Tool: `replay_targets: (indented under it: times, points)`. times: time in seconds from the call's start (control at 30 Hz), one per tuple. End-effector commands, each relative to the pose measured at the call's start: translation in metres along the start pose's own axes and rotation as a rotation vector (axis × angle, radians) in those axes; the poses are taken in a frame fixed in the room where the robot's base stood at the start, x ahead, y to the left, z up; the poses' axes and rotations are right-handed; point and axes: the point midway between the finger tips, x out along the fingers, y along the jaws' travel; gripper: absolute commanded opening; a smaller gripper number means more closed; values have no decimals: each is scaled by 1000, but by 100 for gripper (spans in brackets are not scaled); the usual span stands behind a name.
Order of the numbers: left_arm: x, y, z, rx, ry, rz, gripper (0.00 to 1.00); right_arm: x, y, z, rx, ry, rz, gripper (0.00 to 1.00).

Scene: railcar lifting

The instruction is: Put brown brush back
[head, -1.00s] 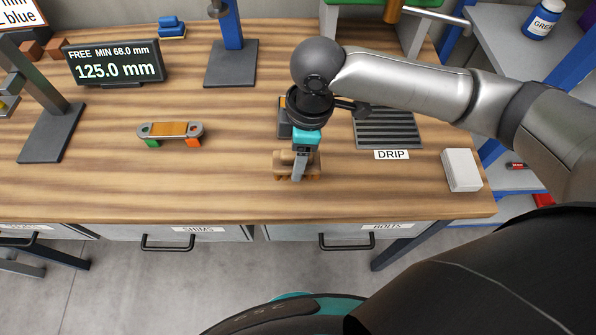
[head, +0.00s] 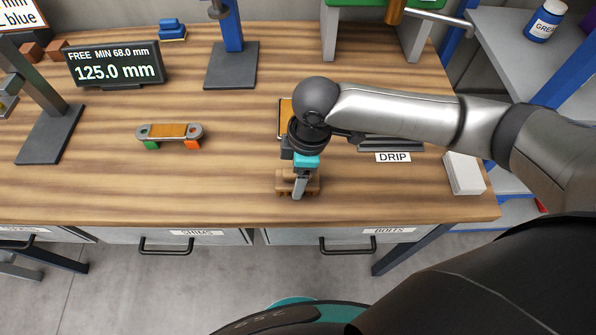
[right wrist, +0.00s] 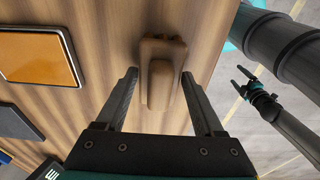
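The brown brush (head: 313,184) lies near the front edge of the wooden workbench. In the right wrist view the brush (right wrist: 162,75) shows as a brown block with a raised grip. My right gripper (head: 299,190) points down over it, and its arm hides part of the bench behind. In the wrist view the right gripper (right wrist: 160,80) is open, with one finger on each side of the brush and gaps visible. My left gripper (right wrist: 240,77) shows small at the right of the wrist view, fingers apart and empty. It is outside the head view.
An orange-topped pad (right wrist: 38,47) lies behind my right gripper. A tray labelled DRIP (head: 392,147) and a white block (head: 464,174) are to the right. A linkage with orange top (head: 169,131) lies left. The front bench between linkage and brush is clear.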

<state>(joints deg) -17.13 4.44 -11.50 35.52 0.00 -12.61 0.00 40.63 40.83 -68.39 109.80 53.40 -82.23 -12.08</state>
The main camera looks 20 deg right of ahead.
Motion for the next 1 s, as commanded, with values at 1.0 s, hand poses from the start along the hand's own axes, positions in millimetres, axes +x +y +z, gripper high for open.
replay_targets:
  times: [1.0]
  points:
    - [-19, -2, -1, 1, -1, -2, 86, -102, 1, -1, 0, 1, 3, 92]
